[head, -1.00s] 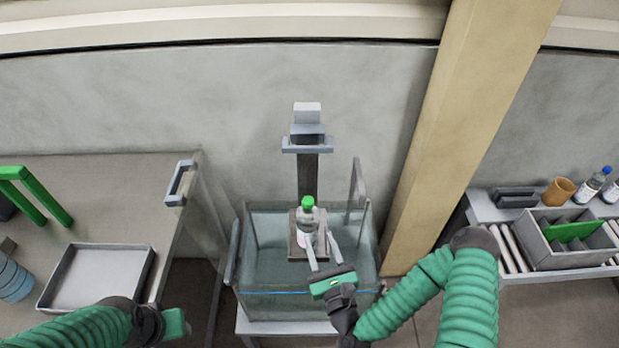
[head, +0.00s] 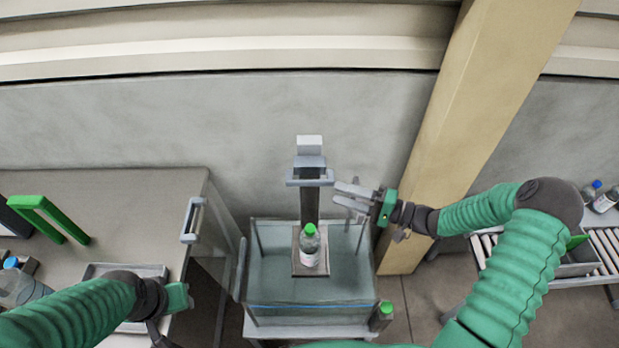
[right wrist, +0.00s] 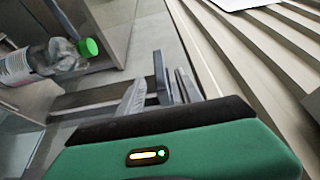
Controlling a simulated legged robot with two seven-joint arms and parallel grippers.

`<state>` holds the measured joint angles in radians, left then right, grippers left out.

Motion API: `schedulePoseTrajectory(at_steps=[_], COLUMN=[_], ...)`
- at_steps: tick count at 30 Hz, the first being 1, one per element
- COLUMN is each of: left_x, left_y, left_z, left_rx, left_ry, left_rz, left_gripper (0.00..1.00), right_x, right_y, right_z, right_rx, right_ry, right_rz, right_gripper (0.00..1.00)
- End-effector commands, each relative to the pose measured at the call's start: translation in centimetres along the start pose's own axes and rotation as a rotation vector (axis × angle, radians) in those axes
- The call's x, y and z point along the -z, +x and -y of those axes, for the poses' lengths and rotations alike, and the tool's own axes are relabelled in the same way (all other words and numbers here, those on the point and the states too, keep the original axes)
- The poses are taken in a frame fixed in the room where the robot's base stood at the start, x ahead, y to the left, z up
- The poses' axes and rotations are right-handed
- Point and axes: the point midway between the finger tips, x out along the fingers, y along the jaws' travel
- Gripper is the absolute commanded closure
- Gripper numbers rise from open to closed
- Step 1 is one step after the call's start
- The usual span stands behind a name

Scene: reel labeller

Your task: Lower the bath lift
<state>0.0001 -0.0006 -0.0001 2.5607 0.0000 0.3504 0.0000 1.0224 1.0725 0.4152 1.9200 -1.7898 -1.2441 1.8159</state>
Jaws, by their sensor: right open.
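The bath lift has a dark upright mast (head: 309,206) with a grey crossbar handle (head: 308,181) near its top. Its small platform (head: 299,268) carries an upright clear bottle (head: 310,248) with a green cap, inside the glass-walled bath (head: 262,283). The bottle also shows at the left of the right wrist view (right wrist: 45,62). My right gripper (head: 345,193) is open and empty, just right of the handle, its fingers pointing left at it; a small gap seems to remain. My left gripper (head: 186,299) is over the left table, its fingers not clear.
A tan post (head: 440,150) stands close behind my right arm. The left table holds a shallow tray (head: 125,270), a green frame (head: 45,218) and a grey side handle (head: 192,220). A roller rack (head: 603,252) with bottles is at the right.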

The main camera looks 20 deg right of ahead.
Motion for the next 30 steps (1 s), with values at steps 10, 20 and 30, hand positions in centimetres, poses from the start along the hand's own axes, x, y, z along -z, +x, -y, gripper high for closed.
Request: schedulePoseTrajectory(at_steps=[10, 20, 30], left_x=[0.6, 0.7, 0.7], left_y=[-2.4, -2.6, -2.6], left_z=[0.0, 0.0, 0.0], left_rx=[0.0, 0.0, 0.0], left_ry=[0.0, 0.0, 0.0], left_rz=[-0.001, 0.0, 0.0], left_gripper=[0.64, 0.64, 0.64], right_x=[0.0, 0.0, 0.1], right_y=[8.1, 9.9, 9.7], right_z=[0.3, 0.0, 0.0], right_rx=[0.005, 0.003, 0.003], right_ry=[0.004, 0.002, 0.003], right_rz=[0.0, -0.001, -0.001], right_gripper=[0.58, 0.58, 0.91])
